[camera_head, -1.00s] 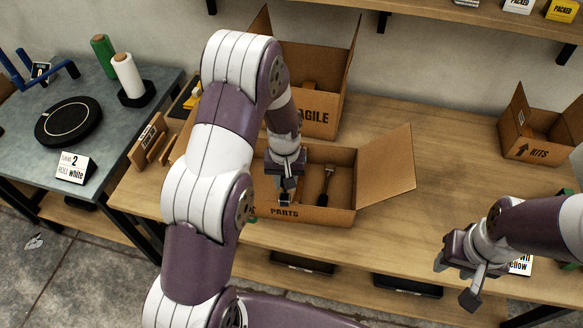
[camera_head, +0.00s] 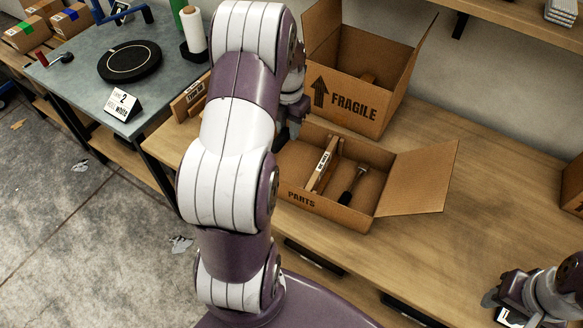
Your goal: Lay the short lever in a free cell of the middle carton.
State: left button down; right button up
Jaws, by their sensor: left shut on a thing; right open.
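The carton marked PARTS (camera_head: 289,197) stands open on the wooden bench. A lever with a black grip and metal shaft (camera_head: 351,187) lies in its right part. My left gripper (camera_head: 285,136) is at the carton's back left edge, mostly hidden behind my own arm. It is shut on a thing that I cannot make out. My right gripper (camera_head: 495,303) is open and low at the right, partly cut off by the picture.
The FRAGILE carton (camera_head: 350,101) stands open behind, with something brown inside. The PARTS carton's flap (camera_head: 420,178) spreads right. Another carton (camera_head: 574,190) shows at the right edge. Bare bench (camera_head: 480,215) lies between. Left are a grey table with a black disc (camera_head: 130,61) and rolls.

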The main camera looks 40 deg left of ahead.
aim_at(288, 174)
pick_arm(q)
notch_tip(288, 174, down, 16)
jog(key=shift+s+f, duration=0.1)
jog(key=shift+f, duration=0.05)
jog(key=shift+a+f, duration=0.1)
jog(key=shift+f, duration=0.25)
jog(key=shift+f, duration=0.2)
jog(key=c, duration=0.9)
grip_release()
jog(key=shift+o, duration=0.2)
jog(key=shift+r, duration=0.1)
